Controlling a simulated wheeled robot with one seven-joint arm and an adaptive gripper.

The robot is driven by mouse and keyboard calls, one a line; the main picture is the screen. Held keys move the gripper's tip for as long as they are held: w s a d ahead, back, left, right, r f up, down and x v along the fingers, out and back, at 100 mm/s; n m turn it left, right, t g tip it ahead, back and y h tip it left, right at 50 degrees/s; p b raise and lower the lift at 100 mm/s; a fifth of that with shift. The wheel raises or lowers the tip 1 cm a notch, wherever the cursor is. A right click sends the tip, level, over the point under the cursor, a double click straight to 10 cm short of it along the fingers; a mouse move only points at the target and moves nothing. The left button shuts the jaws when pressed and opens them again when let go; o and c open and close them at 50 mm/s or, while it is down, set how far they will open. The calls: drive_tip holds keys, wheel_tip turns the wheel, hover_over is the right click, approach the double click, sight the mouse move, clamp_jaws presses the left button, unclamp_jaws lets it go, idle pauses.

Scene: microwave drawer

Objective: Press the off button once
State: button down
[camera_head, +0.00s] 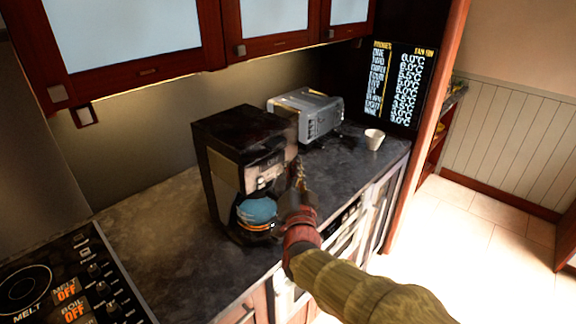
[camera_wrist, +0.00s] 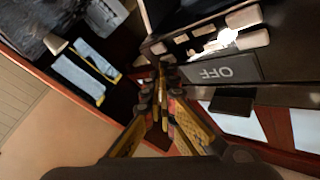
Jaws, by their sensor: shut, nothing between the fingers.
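A black and silver coffee maker (camera_head: 235,150) stands on the dark counter in the head view, with a blue-topped pot in it. Its light control buttons (camera_head: 268,178) are on the front. In the wrist view the coffee maker's panel shows close up, with a dark grey area marked OFF (camera_wrist: 225,72), upside down, and several pale buttons (camera_wrist: 248,40) beside it. My gripper (camera_wrist: 163,72) is shut and empty, its tips just left of the OFF area in that view. In the head view my gripper (camera_head: 299,175) is beside the machine's front. I cannot tell whether it touches.
A silver toaster oven (camera_head: 308,114) and a white cup (camera_head: 374,139) stand farther back on the counter (camera_head: 345,160). A stove panel (camera_head: 75,280) is at the lower left. Wooden cabinets (camera_head: 130,45) hang above. A dark temperature display (camera_head: 402,85) is at the back right.

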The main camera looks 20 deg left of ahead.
drive_tip(key=shift+s+d+b, duration=0.25)
drive_tip(key=shift+d+b, duration=0.1)
drive_tip(key=shift+d, duration=0.25)
drive_tip(key=d, duration=0.1)
drive_tip(key=s+d+b, duration=0.1)
drive_tip(key=d, duration=0.1)
drive_tip(key=s+d+b, duration=0.1)
drive_tip(key=shift+d, duration=0.3)
idle(0.7)
